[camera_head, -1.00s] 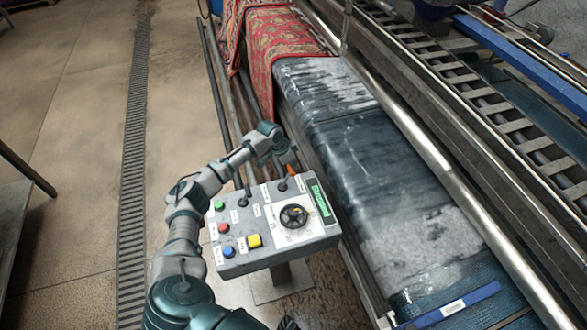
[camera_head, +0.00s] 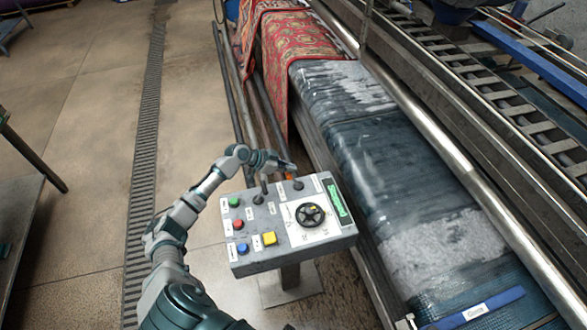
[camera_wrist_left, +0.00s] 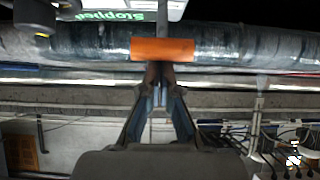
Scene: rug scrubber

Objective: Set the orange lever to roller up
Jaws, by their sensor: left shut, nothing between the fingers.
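The orange lever (camera_head: 291,172) stands at the far edge of the grey control box (camera_head: 287,260), near its black switch base. In the left wrist view its orange grip (camera_wrist_left: 162,49) lies crosswise just beyond the fingertips. My left gripper (camera_head: 287,164) is shut and empty, close beside the lever; its fingertips (camera_wrist_left: 160,72) appear just below the orange grip in the wrist view. I cannot tell whether they touch it. The green display (camera_head: 338,201) appears to read "Stopped"; it is also partly visible in the wrist view (camera_wrist_left: 110,16). The lever's label is too small to read. My right gripper is not in view.
The box carries a black dial (camera_head: 310,215), a yellow button (camera_head: 269,238) and several other buttons. A black lever (camera_head: 265,186) stands left of the orange one. The scrubbing machine (camera_head: 375,150) with a red patterned rug (camera_head: 278,45) runs along the right. Open floor lies left.

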